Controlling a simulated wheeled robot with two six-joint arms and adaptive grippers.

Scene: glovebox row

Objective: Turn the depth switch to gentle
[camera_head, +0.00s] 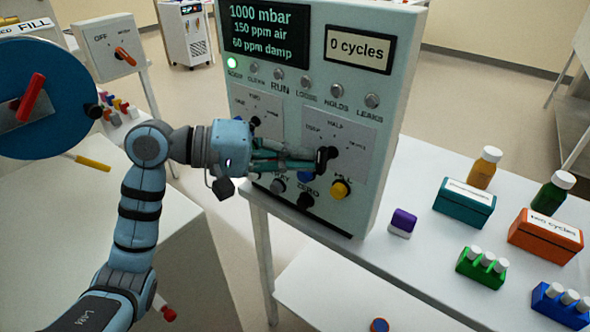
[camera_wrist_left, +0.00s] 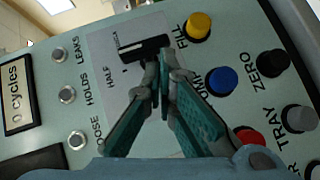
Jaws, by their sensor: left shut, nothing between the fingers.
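The depth switch is a black bar knob (camera_head: 325,158) on a pale plate at the right of the grey-green panel. Small labels surround it; HALF is readable, the others are too small to read surely. In the left wrist view the bar (camera_wrist_left: 145,48) lies nearly level across the picture, just beyond the fingertips. I cannot tell which mark it points to. My left gripper (camera_head: 312,161) is shut and empty, its fingertips right at the knob; it also shows in the wrist view (camera_wrist_left: 158,72). Whether they touch is unclear. My right gripper is out of view.
Beside the fingers are a yellow button (camera_wrist_left: 198,27), a blue button (camera_wrist_left: 222,81) and a black ZERO button (camera_wrist_left: 273,63). A second switch plate (camera_head: 255,110) sits left of the depth plate. Bottles, boxes and vial racks stand on the white table (camera_head: 400,255) at right.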

